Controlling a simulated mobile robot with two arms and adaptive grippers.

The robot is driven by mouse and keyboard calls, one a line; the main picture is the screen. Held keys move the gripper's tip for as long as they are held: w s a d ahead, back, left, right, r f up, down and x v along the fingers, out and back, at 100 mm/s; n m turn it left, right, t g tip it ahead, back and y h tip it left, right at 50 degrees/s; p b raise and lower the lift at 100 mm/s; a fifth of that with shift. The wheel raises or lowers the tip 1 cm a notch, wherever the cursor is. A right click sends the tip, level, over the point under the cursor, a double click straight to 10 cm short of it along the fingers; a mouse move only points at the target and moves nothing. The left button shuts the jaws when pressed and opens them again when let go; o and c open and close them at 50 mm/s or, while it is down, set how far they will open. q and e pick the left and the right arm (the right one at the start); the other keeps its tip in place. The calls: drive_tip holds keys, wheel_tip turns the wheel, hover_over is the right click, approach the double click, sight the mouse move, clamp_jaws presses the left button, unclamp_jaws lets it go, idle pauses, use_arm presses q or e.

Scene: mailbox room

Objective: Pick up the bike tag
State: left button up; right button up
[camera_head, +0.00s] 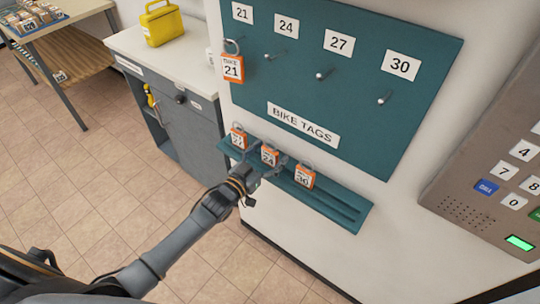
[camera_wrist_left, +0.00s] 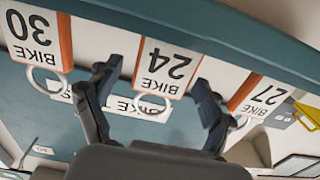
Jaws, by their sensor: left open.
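Three orange-and-white bike tags stand on the narrow teal ledge (camera_head: 345,212) below the board: tag 27 (camera_head: 238,138), tag 24 (camera_head: 269,157) and tag 30 (camera_head: 305,178). My left gripper (camera_head: 270,170) is open in front of tag 24. The left wrist view is upside down; there tag 24 (camera_wrist_left: 168,68) shows between the open fingers, with its pale ring below. Tag 30 (camera_wrist_left: 33,35) and tag 27 (camera_wrist_left: 258,97) are to either side, tag 27 partly behind a finger. Whether the fingers touch tag 24, I cannot tell. My right gripper is not in view.
Tag 21 (camera_head: 233,68) hangs on the teal board (camera_head: 300,85); the hooks under 24, 27 and 30 are empty. A keypad panel (camera_head: 490,180) is at the right. A grey cabinet (camera_head: 190,120) with a yellow case (camera_head: 162,24) stands at the left. The tiled floor is clear.

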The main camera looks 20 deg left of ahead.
sight(269, 150)
use_arm(q)
drive_tip(key=c, duration=1.3)
drive_tip(key=shift+o, duration=0.2)
drive_tip(key=shift+r, duration=0.45)
wheel_tip(269, 150, up, 2)
drive_tip(key=shift+r+b, duration=0.1)
drive_tip(key=shift+b, duration=0.35)
drive_tip(key=s+d+r+b, duration=0.1)
drive_tip(key=s+r, duration=0.9)
drive_tip(key=s, duration=0.4)
drive_tip(key=shift+d, duration=0.35)
